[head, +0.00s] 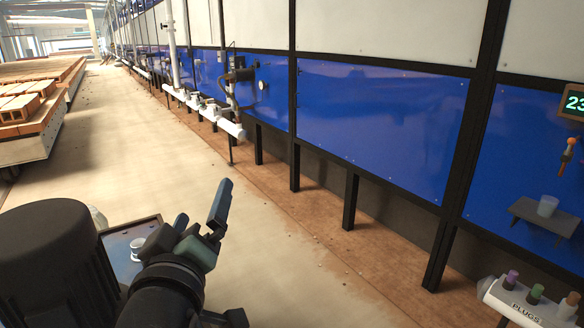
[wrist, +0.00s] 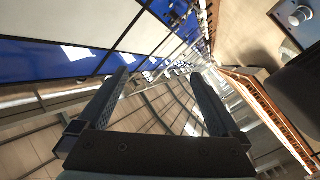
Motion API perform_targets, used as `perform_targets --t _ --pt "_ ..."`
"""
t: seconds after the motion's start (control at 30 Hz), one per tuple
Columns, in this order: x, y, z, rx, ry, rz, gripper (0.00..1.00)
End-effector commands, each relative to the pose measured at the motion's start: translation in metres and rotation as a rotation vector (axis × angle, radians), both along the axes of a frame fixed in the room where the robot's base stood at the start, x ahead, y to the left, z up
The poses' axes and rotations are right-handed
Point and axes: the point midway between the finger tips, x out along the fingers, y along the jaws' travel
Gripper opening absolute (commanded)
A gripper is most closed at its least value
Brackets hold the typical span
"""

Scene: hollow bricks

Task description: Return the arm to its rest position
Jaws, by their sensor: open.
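My gripper (head: 202,220) is at the lower left in the head view, over the concrete floor and beside my own body. In the wrist view my gripper (wrist: 163,98) shows its two fingers spread wide apart, with nothing between them. The fingers touch nothing. Part of my arm hides the lower left of the head view.
A long wall of blue panels (head: 380,125) on black posts runs along the right. A white pipe (head: 215,115) stands out from it. A plugs holder (head: 530,300) and a small shelf (head: 545,218) with a cup are at the right. Bricks (head: 20,108) lie on a cart at left. The floor (head: 130,150) between is clear.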

Motion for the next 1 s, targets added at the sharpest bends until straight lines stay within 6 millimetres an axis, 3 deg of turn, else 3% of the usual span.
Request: perform_targets --t 0.03,0.2,0.3,0.4,0.6,1.0 --pt "-0.006 -0.019 0.042 0.093 -0.088 -0.001 1.0" --pt "-0.047 -0.07 0.153 0.371 -0.367 0.052 1.0" --pt "-0.081 -0.095 0.205 0.493 -0.517 0.102 1.0" --pt "-0.113 -0.112 0.242 0.578 -0.635 0.155 1.0" --pt "-0.149 -0.127 0.273 0.652 -0.749 0.218 1.0" --pt "-0.146 -0.126 0.271 0.658 -0.737 0.22 1.0"
